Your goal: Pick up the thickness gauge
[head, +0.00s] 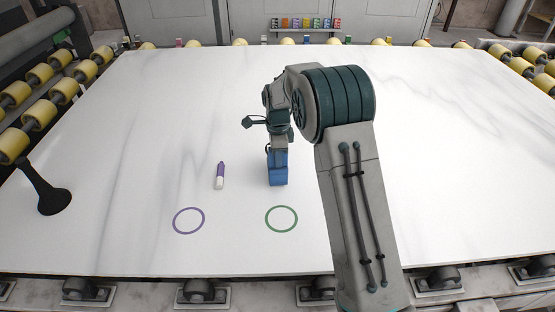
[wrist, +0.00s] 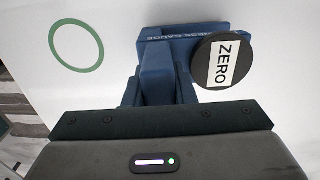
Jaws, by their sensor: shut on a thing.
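The thickness gauge is a blue block-shaped tool (head: 278,174) on or just above the white slab, right of the purple marker in the head view. In the wrist view the blue gauge (wrist: 155,75) shows part of a printed name and a round black dial with a white ZERO label (wrist: 224,62). My gripper (head: 278,150) comes down on it from above and is shut on it. The fingertips are mostly hidden by the gauge and my wrist housing. I cannot tell whether the gauge touches the slab.
A purple ring (head: 188,221) and a green ring (head: 281,218) are marked on the slab (head: 120,180). A black handled tool (head: 50,195) stands at the left edge. Yellow rollers line the edges; the slab's right side is clear.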

